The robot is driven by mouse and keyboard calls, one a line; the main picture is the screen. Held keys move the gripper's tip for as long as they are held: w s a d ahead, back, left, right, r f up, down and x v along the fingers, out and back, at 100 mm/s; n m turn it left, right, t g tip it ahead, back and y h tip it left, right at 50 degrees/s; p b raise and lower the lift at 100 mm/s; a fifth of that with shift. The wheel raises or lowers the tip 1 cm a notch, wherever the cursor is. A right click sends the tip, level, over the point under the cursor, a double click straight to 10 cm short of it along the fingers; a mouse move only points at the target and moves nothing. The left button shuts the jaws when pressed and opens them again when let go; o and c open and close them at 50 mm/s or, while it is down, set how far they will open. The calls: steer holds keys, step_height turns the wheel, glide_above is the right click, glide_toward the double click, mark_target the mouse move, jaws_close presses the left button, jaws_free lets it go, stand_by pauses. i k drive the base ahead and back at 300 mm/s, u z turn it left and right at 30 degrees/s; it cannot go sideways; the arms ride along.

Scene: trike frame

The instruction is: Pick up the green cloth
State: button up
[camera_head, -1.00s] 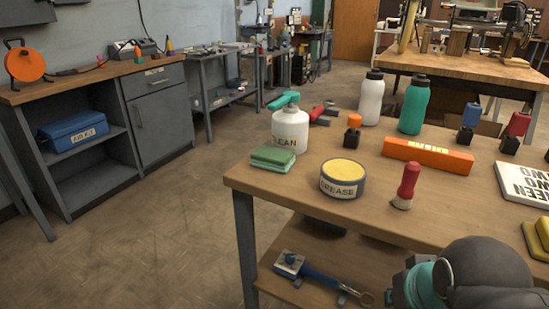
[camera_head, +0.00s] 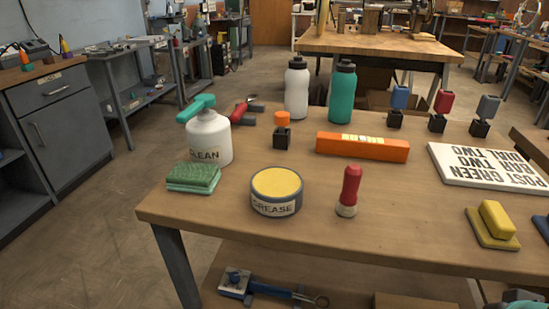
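The green cloth (camera_head: 194,177) lies folded in a small stack near the left front corner of the wooden table (camera_head: 220,222). It sits just in front of the white CLEAN bottle (camera_head: 209,140) with a green spray top, and left of the GREASE tin (camera_head: 277,192). Nothing covers the cloth.
A red-handled tool (camera_head: 349,190) stands right of the tin. An orange box (camera_head: 362,147), a white bottle (camera_head: 298,88) and a teal bottle (camera_head: 342,97) stand behind. A white lettered board (camera_head: 490,165) lies at right. Open floor (camera_head: 85,235) lies left of the table.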

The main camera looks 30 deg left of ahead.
mark_target(193, 177)
steer(key=z, duration=0.75)
steer(key=k, duration=0.6)
steer(key=u, duration=1.2)
